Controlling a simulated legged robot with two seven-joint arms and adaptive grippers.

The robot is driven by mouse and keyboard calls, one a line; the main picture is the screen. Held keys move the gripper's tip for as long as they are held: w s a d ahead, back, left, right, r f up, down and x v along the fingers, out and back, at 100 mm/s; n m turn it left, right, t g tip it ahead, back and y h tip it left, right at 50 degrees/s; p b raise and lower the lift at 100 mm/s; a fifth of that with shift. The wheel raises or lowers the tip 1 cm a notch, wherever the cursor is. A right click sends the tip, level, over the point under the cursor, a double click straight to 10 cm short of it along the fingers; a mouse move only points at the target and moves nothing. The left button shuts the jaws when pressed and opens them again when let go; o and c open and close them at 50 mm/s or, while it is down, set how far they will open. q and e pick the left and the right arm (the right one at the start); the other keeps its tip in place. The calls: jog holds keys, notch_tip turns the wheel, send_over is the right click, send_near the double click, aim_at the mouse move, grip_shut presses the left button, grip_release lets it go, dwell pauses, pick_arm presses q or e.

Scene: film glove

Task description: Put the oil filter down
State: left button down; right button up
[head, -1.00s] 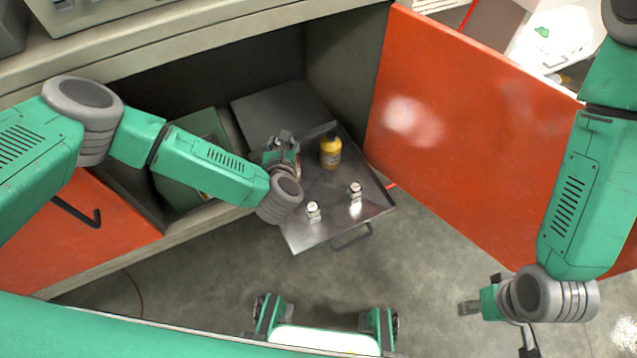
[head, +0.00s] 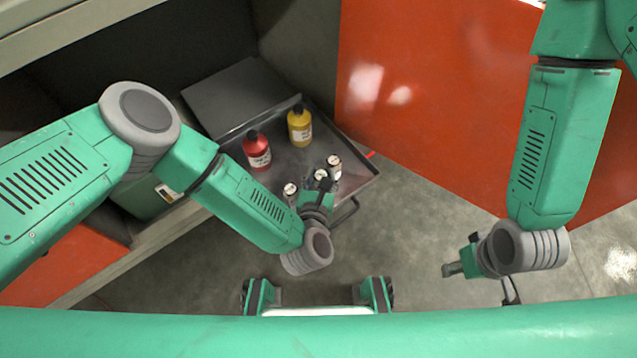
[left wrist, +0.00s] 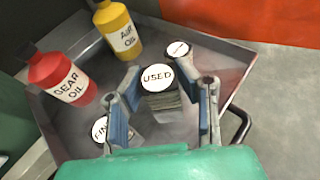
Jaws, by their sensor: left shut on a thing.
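My left gripper (head: 321,184) is over the front part of the metal drawer tray (head: 225,100). It is shut on the oil filter with the white top marked USED (left wrist: 157,78), which stands between the fingers in the left wrist view; its top also shows in the head view (head: 321,175). I cannot tell whether its base touches the tray. A filter marked FINE (left wrist: 100,129) is at the left, and another white-topped filter (left wrist: 178,49) is behind to the right. My right gripper (head: 462,269) is off to the right above the floor; its fingers are unclear.
A red gear oil bottle (head: 257,152) and a yellow air oil bottle (head: 300,127) stand upright on the tray behind the filters. An orange door (head: 420,120) stands open at the right. The tray has a front handle (head: 345,212).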

aim_at(319, 190)
pick_arm(q)
notch_tip(319, 190, down, 4)
jog(key=shift+a+r+b, duration=0.1)
jog(key=shift+b, duration=0.8)
jog(key=shift+r, duration=0.1)
jog(key=c, duration=1.5)
grip_release()
jog(key=shift+o, duration=0.2)
jog(key=shift+s, duration=0.15)
jog(key=p+v, duration=0.4)
jog(key=v, duration=0.7)
jog(key=shift+s+r+p, duration=0.2)
jog(key=shift+s+p, duration=0.1)
